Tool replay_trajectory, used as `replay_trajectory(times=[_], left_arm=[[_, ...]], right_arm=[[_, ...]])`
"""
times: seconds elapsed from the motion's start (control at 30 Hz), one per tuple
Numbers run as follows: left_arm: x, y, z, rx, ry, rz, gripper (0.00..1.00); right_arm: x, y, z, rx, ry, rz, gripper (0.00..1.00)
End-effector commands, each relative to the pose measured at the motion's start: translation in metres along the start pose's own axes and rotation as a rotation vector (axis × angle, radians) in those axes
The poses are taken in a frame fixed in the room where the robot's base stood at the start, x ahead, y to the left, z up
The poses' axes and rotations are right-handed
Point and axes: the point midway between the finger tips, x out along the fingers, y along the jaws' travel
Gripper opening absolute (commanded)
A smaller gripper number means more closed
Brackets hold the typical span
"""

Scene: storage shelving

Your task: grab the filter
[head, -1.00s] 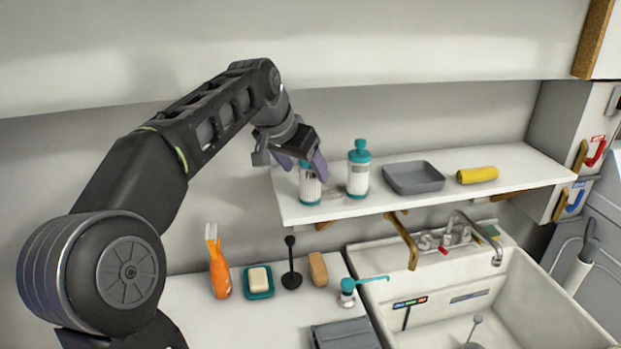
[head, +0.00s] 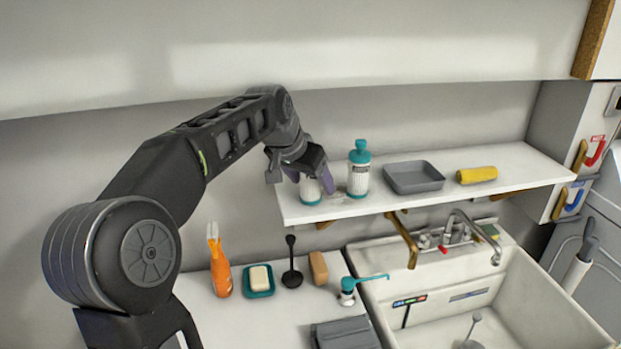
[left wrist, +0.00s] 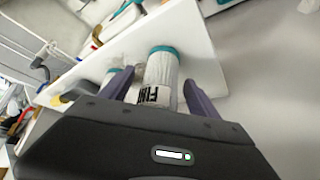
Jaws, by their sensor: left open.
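A white ribbed filter (head: 310,192) with teal at its end stands at the left end of the white wall shelf (head: 444,198). My left gripper (head: 308,178) is over it, and the gripper hides its upper part in the head view. In the left wrist view the filter (left wrist: 161,76) shows between the two spread fingers of the open gripper (left wrist: 159,80), with dark lettering facing the palm. A visible gap lies on its left side; contact on the right side I cannot tell. My right gripper is not in view.
A teal-topped white canister (head: 358,172) stands close to the right of the filter. A grey tray (head: 413,178) and a yellow roll (head: 477,175) sit farther right. Below are a counter with an orange bottle (head: 219,262) and a sink (head: 520,300).

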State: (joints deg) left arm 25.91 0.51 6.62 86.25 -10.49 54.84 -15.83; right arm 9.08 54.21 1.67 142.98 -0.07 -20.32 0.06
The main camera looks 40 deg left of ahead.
Motion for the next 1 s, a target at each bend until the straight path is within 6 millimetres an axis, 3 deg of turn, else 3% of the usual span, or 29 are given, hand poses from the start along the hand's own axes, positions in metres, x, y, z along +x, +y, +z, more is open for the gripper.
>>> replay_trajectory(times=[0.37, 1.0], left_arm=[[-0.0004, -0.0001, -0.0002, 0.000, 0.000, 0.000, 0.69], [-0.0004, -0.0001, -0.0002, 0.000, 0.000, 0.000, 0.16]], right_arm=[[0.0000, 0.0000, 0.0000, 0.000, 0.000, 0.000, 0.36], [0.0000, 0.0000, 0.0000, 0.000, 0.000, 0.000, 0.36]])
